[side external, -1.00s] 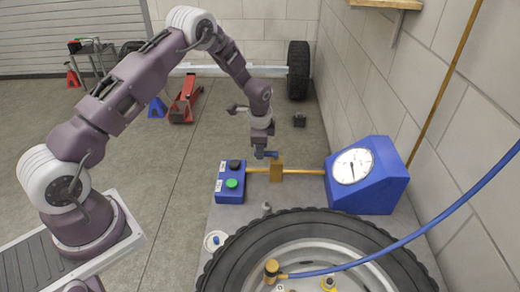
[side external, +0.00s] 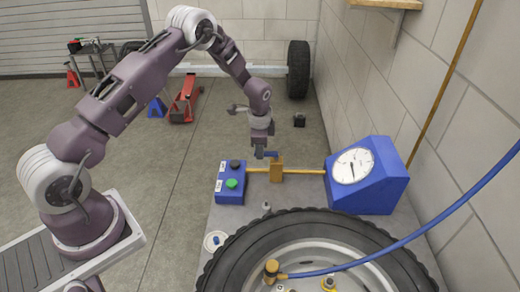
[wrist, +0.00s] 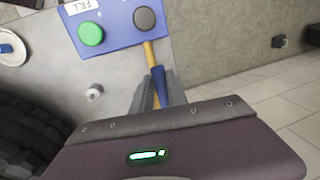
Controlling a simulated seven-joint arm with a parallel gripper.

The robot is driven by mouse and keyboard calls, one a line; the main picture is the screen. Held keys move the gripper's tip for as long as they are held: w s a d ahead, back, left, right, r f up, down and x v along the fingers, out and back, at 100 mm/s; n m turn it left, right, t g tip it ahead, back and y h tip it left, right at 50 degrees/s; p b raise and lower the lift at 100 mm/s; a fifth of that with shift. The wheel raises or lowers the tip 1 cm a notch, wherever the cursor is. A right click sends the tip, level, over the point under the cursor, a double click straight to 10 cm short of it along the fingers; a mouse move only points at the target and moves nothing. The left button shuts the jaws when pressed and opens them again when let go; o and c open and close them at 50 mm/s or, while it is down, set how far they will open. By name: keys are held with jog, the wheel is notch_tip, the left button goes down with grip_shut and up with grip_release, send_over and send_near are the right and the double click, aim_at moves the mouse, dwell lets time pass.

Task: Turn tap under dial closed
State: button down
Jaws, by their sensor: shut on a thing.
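The tap is a brass block (side external: 277,174) on a brass pipe (side external: 308,172), with a blue lever on top (side external: 272,154). The pipe runs between the blue button box and the blue dial housing (side external: 378,190). The white round dial (side external: 353,166) has a dark needle. My gripper (side external: 262,154) points down and is shut on the blue lever just left of the brass block. In the wrist view the blue lever (wrist: 159,84) lies between the two grey fingers of my gripper (wrist: 160,90). The brass block is hidden there.
The button box (side external: 230,185) has a black and a green button and stands left of the tap. A large tyre (side external: 225,250) lies at the front of the bench. A blue hose (side external: 430,228) crosses at right. A block wall stands behind the dial.

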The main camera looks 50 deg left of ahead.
dwell(0.5)
jog(key=d+n+g, duration=0.3)
jog(key=d+n, duration=0.4)
jog(key=n, duration=1.1)
jog(key=shift+w+d, duration=0.4)
dwell(0.4)
jog(key=c, duration=1.3)
grip_release()
